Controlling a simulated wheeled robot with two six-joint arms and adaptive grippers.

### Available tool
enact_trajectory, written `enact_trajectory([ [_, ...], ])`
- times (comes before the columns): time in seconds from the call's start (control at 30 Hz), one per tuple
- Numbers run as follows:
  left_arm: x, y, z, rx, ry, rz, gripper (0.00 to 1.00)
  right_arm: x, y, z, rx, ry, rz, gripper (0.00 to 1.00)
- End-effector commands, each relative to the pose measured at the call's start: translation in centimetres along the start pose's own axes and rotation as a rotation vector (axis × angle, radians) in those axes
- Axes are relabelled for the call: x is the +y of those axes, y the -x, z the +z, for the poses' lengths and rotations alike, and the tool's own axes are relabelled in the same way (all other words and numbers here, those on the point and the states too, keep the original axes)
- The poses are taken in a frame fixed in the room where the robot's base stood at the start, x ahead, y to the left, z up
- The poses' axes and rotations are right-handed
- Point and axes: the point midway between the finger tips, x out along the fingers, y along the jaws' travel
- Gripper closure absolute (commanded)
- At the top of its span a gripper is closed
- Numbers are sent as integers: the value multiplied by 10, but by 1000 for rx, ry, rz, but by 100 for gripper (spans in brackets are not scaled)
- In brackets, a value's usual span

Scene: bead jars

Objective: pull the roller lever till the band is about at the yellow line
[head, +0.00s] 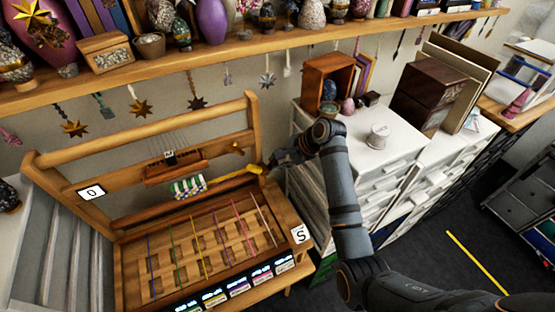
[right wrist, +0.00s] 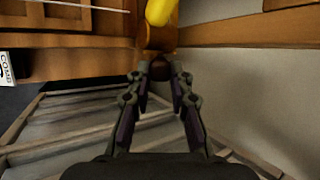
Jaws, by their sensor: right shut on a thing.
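The wooden bead loom (head: 140,215) stands at the left of the head view. A yellow lever (head: 238,173) sticks out at its right side; its yellow part also shows at the top of the right wrist view (right wrist: 158,12). My right gripper (head: 272,163) is shut on the lever's brown end, which sits between the fingertips in the right wrist view (right wrist: 160,72). A green, white and dark beaded band (head: 188,187) hangs below the wooden heddle block (head: 176,167). I cannot make out a yellow line on the band's path. My left gripper is not in view.
A tray (head: 158,285) with several coloured strings lies at the loom's front. A shelf (head: 190,60) with eggs and hanging stars runs above. White drawers (head: 385,150) stand right of the loom. A yellow stripe (head: 477,262) marks the dark floor.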

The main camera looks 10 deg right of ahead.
Motion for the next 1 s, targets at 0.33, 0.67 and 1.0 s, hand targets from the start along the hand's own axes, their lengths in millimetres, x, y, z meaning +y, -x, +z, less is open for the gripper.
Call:
enact_trajectory([
  [0.33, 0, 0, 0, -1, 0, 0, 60, 0, 0, 0, 1, 0, 2, 57],
  [0.67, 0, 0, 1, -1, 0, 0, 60, -14, 19, 7, 2, 2, -3, 57],
  [1.0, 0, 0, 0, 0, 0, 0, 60, -48, 71, 29, 1, 1, 0, 57],
])
